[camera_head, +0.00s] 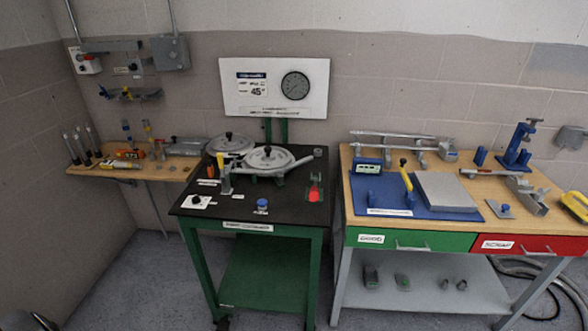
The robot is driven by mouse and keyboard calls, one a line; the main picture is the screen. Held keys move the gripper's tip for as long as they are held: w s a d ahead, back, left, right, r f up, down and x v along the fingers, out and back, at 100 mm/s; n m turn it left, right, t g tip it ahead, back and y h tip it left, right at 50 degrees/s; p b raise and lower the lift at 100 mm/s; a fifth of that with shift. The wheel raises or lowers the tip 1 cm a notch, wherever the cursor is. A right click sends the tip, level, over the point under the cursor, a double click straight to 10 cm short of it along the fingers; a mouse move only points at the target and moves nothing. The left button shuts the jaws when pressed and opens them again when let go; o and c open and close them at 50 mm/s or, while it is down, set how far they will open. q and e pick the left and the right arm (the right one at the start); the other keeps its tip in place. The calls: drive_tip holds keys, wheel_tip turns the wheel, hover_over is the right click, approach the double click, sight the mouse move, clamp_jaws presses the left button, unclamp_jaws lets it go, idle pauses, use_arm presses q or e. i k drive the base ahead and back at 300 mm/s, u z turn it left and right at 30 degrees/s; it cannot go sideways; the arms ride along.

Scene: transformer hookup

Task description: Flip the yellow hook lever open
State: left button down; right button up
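Two yellow levers fit the name, and I cannot tell which is the hook lever. One yellow lever (406,180) with a dark knob stands tilted on the blue board (440,211), beside a grey plate. A smaller yellow-topped lever (221,162) stands on a grey bracket (226,182) on the black-topped green cart, left of the round metal discs. Whether either lever is open or closed is too small to tell. Neither of my grippers shows in the head view.
The green cart (258,227) carries round metal discs (268,159), a blue knob (262,204) and a red part (314,195). The right bench has a green drawer (415,240) and a red drawer (530,244). A wooden shelf (148,172) with tools is at left. A narrow gap separates cart and bench.

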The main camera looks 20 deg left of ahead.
sight(220, 162)
drive_tip(key=u, duration=0.85)
drive_tip(key=i, duration=1.25)
drive_tip(key=u, duration=0.05)
